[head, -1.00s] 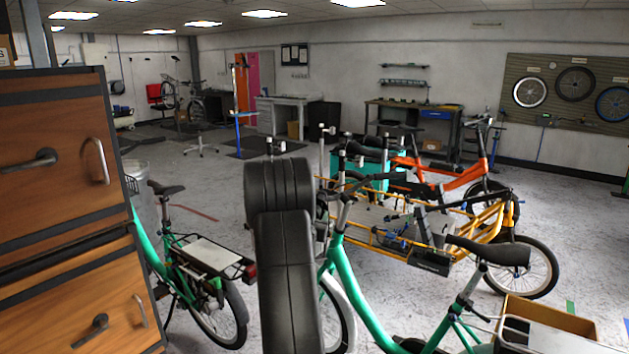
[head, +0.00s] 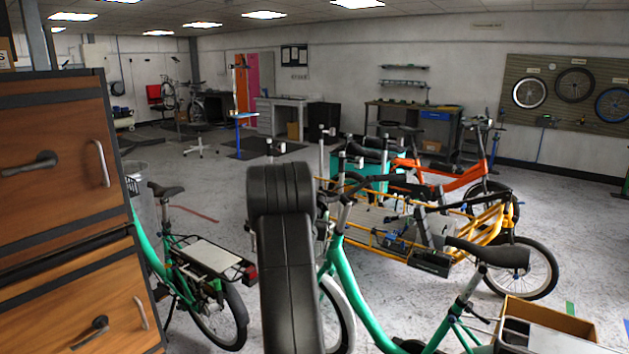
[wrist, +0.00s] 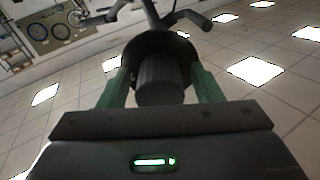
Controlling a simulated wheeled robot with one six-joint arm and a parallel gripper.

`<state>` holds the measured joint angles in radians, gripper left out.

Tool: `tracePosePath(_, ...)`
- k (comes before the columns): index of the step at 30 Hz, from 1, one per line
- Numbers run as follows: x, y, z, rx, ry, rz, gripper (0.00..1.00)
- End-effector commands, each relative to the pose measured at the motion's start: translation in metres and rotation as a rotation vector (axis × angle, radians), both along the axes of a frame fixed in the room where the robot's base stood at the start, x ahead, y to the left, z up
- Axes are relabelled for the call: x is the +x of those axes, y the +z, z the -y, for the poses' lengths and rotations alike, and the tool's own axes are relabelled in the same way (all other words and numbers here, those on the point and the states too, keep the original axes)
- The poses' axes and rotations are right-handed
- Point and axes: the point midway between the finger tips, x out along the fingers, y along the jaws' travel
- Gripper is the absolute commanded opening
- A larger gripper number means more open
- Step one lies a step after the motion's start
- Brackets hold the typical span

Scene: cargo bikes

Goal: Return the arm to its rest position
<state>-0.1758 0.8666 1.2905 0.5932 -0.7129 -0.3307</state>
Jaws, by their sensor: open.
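In the head view, my black arm (head: 285,215) stands folded upright at the centre front, its thick rounded joint on top. My gripper is not clearly seen there. In the wrist view, my gripper (wrist: 160,66) shows as a dark bar with a lit green strip and two greenish fingers spread apart. A dark round, ribbed part shows between the fingers; I cannot tell what it is. No object is seen gripped. Dark handlebars show beyond, with ceiling panels and lights around them, so the view is steeply tipped.
A wooden drawer cabinet (head: 60,160) stands close at left. A green bike (head: 205,285) is left of my arm; another green bike (head: 360,300) is close at right. A yellow cargo bike (head: 490,230) and an open box (head: 550,318) are further right. Open floor lies behind.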

Motion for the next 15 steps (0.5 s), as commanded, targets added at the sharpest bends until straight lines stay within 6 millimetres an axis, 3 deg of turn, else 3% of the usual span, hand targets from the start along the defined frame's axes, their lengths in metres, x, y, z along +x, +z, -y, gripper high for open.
tracePosePath(15,-0.093,-0.005,-0.019,0.0,0.002,0.001,0.59)
